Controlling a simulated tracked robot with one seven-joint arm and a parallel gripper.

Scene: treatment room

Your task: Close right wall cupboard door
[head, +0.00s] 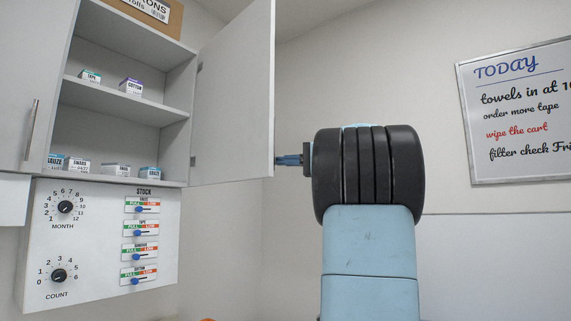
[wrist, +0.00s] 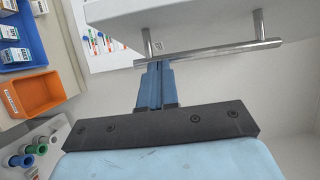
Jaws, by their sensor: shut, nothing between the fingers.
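The right wall cupboard door (head: 232,95) stands open in the head view, swung out toward me from the right side of the cupboard (head: 120,100). In the wrist view the door (wrist: 185,14) is at the top, with its bar handle (wrist: 215,53) running across below it. My gripper (head: 283,160) is behind the door's lower right edge in the head view, its tips partly hidden. In the wrist view my gripper (wrist: 157,68) is shut and empty, with its fingertips at the handle. I cannot tell whether they touch it.
Small boxes (head: 90,76) stand on the cupboard shelves. A panel with dials and sliders (head: 100,240) hangs below. A whiteboard (head: 520,110) is on the right wall. In the wrist view an orange bin (wrist: 32,94) lies to the left. The wall between door and whiteboard is clear.

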